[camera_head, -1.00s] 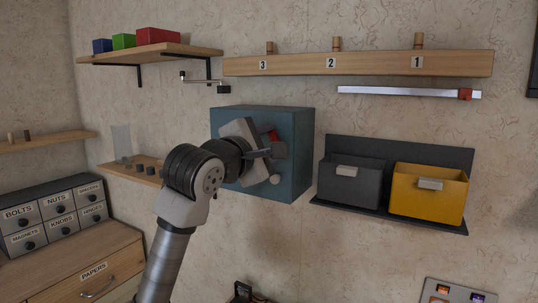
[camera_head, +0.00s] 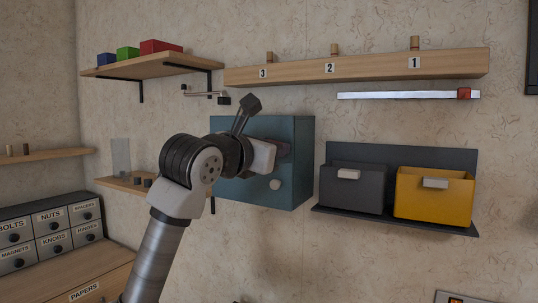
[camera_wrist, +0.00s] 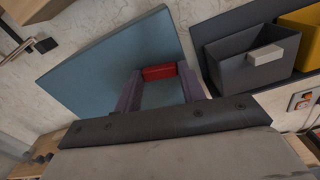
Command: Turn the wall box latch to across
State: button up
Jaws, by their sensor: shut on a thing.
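The teal wall box (camera_head: 240,195) is fixed to the wall in the middle of the head view, its front facing me. It also fills the upper middle of the wrist view (camera_wrist: 95,75). The red latch (camera_wrist: 159,72) is on the box's front, between the two fingers of my gripper (camera_wrist: 160,80). My gripper is shut on the latch. In the head view my gripper (camera_head: 284,148) is at the upper right of the box front and hides the latch. A pale round knob (camera_head: 274,184) on the box front is below my gripper. The latch's exact angle is hard to tell.
A grey bin (camera_head: 350,190) and a yellow bin (camera_head: 433,198) hang right of the box. Above are a numbered wooden rail (camera_head: 385,67) and a metal bar (camera_head: 400,96). A shelf with coloured blocks (camera_head: 150,66) is upper left, with a crank handle (camera_head: 205,93) below it.

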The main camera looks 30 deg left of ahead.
jog(key=shift+n+b, duration=0.4)
jog(key=shift+n, duration=0.6)
jog(key=o, duration=1)
jog(key=s+b, duration=0.1)
jog(key=s, duration=0.3)
jog(key=s+b, duration=0.1)
jog(key=s, duration=0.4)
jog(key=s+d+b, duration=0.1)
jog(key=s+b, duration=0.1)
jog(key=s, duration=0.2)
jog(key=shift+s, duration=0.4)
jog(key=shift+a, duration=0.1)
